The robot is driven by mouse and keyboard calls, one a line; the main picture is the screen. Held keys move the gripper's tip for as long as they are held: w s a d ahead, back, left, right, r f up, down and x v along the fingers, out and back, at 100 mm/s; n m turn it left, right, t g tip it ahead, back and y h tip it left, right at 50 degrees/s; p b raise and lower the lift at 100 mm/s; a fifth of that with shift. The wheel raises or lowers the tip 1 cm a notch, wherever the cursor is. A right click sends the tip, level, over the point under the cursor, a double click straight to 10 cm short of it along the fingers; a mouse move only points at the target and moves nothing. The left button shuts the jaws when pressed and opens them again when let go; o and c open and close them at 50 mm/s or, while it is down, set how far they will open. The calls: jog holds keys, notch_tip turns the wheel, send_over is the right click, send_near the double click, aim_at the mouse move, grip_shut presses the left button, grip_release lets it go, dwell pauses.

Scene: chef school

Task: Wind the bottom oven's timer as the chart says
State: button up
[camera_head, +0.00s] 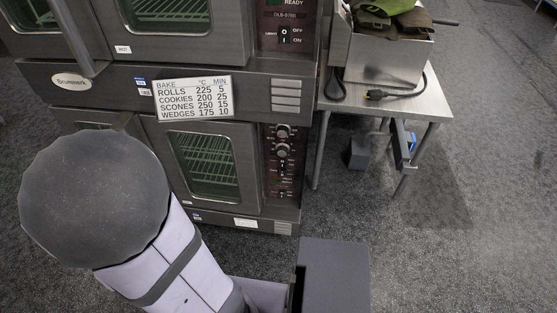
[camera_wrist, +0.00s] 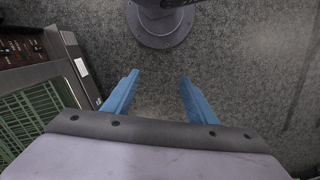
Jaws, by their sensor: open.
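The bottom oven (camera_head: 215,165) stands under a similar top oven in the head view. Its dark control panel (camera_head: 282,185) is right of the glass door and has two round knobs, an upper one (camera_head: 283,131) and a lower one (camera_head: 282,151), with small switches below. Their markings are too small to read. The chart (camera_head: 193,97) on the band between ovens reads BAKE, °C, MIN: rolls 225, 5; cookies 200, 25; scones 250, 15; wedges 175, 10. My gripper (camera_wrist: 159,76) is open and empty, pointing over the floor, apart from the oven front at left in the wrist view.
A metal table (camera_head: 430,103) right of the ovens carries a metal bin (camera_head: 385,62) with dark green cloths and a black power cord (camera_head: 385,94). The grey floor (camera_head: 440,240) at the right is clear. My arm covers the lower left of the head view.

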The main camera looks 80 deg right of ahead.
jog(key=s+d+f+m+g+y+b, duration=0.15)
jog(key=s+d+f+m+b, duration=0.35)
jog(key=f, duration=0.6)
jog(key=s+d+f+m+t+y+b, duration=0.1)
jog(key=s+f+m+y+b, duration=0.25)
jog(key=s+f+b, duration=0.55)
jog(key=m+t+h+b, duration=0.2)
jog(key=m+h+b, duration=0.4)
jog(key=h, duration=1.7)
send_near(282, 154)
jog(key=d+m+p, duration=0.1)
jog(key=d+p, duration=0.1)
jog(key=shift+w+d+f+b, duration=0.1)
jog(key=shift+d+b, duration=0.05)
jog(key=shift+d, duration=1.6)
jog(key=shift+w+d+b, duration=0.1)
jog(key=shift+d+b, duration=0.05)
jog(key=shift+d, duration=1.65)
jog(key=c, duration=0.9)
